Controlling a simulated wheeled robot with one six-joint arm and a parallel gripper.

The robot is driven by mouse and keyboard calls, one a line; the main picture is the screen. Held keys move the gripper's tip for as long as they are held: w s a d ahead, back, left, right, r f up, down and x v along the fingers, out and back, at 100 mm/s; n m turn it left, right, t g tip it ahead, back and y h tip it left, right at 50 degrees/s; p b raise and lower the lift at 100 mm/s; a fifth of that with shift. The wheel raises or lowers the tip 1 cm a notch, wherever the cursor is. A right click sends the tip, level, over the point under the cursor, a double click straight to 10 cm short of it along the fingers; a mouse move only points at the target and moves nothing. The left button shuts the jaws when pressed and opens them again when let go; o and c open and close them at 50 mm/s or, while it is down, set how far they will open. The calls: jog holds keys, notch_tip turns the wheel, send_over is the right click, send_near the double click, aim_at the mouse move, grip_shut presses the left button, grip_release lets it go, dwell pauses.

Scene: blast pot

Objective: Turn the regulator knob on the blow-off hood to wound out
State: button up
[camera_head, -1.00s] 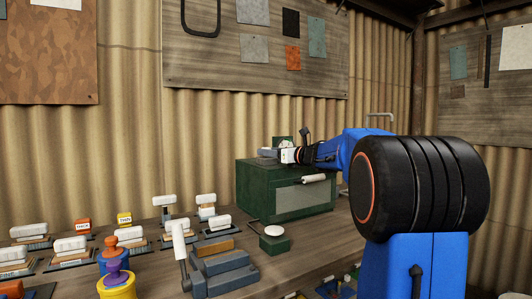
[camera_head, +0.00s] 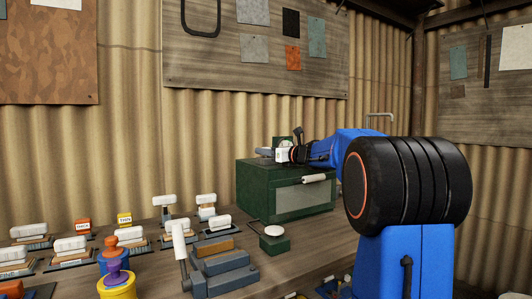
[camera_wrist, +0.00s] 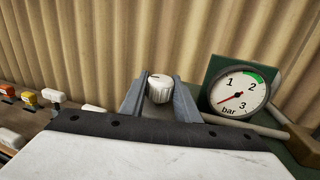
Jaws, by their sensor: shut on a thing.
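The blow-off hood is the dark green box (camera_head: 250,188) with a pale window and white handle on its front, at the back of the bench. The white ribbed regulator knob (camera_wrist: 159,88) sits between the two grey fingers of my gripper (camera_wrist: 160,98) in the wrist view. My gripper (camera_head: 266,151) is shut on the knob above the top of the hood; in the head view it hides the knob. A dark mark shows on the knob's face. A round gauge (camera_wrist: 239,94) marked "bar" stands just right of the knob, its red needle pointing lower left, below the 1.
A grey-blue block with a white-handled lever (camera_head: 220,270) and a white button on a green base (camera_head: 273,238) lie in front of the hood. Corrugated wall stands close behind.

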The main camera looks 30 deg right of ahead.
jog(key=shift+d+n+y, duration=0.1)
jog(key=shift+n+y, duration=0.2)
jog(key=shift+y, duration=0.1)
jog(key=n+g+y, duration=0.1)
jog(key=y, duration=0.1)
jog(key=shift+f+n+y, duration=0.1)
jog(key=shift+n+y, duration=0.2)
jog(key=shift+n, duration=0.1)
jog(key=n+g+y, duration=0.3)
jog(key=y, duration=0.2)
jog(key=shift+n+g, duration=0.3)
jog(key=shift+n+g+y, duration=1.9)
jog(key=shift+n+g, duration=0.4)
jog(key=shift+g, duration=0.9)
jog(key=o, duration=1)
jog(key=shift+o, duration=0.2)
